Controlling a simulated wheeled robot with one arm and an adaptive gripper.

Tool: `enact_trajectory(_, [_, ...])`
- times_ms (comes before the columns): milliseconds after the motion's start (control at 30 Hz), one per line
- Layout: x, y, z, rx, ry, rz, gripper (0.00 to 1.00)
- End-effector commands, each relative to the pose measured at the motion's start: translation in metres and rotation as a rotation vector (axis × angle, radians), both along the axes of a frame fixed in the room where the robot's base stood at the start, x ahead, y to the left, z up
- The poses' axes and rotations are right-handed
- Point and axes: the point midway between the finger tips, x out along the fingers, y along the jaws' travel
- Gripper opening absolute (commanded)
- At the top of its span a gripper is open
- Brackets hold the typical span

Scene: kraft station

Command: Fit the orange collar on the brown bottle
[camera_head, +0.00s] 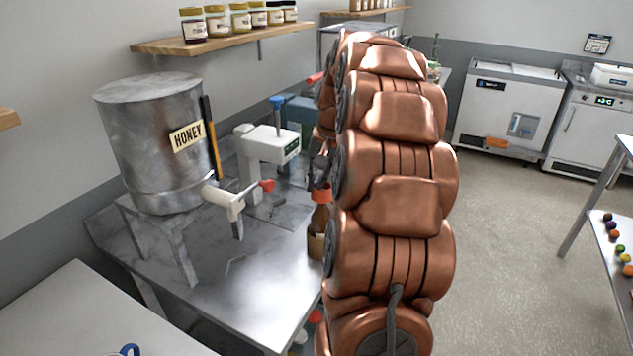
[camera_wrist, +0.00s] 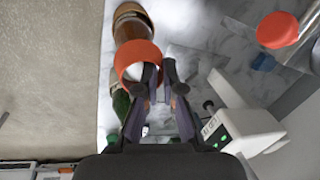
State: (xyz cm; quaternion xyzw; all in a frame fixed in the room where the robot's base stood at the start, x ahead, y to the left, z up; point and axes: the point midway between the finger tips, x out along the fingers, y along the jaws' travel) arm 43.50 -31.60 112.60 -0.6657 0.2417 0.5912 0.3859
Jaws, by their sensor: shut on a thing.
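The orange collar (camera_wrist: 130,57) is a short ring, held by its side wall at the tips of my gripper (camera_wrist: 158,80) in the wrist view. My gripper is shut on it. The brown bottle (camera_wrist: 131,27), with a tan label band, shows just beyond the collar. In the head view the collar (camera_head: 321,195) is at the top of the brown bottle (camera_head: 319,218), which stands upright near the bench's right edge. My arm hides part of the bottle and most of my gripper there. I cannot tell whether the collar is around the neck or just above it.
A steel honey tank (camera_head: 150,140) on a stand and a white bench device (camera_head: 265,148) stand left of the bottle. A green bottle (camera_wrist: 120,101) is close by the collar.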

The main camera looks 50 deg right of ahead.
Motion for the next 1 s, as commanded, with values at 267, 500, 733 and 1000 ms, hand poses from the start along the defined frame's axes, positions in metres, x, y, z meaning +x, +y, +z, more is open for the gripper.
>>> enact_trajectory(267, [-0.0002, 0.0001, -0.0008, 0.0, 0.001, 0.0, 0.15])
enact_trajectory(500, [-0.0004, 0.0, -0.0012, 0.001, 0.002, 0.0, 0.36])
enact_trajectory(733, [-0.0004, 0.0, -0.0009, 0.001, 0.002, 0.0, 0.36])
enact_trajectory(1000, [-0.0003, 0.0, -0.0009, 0.0, 0.001, 0.0, 0.58])
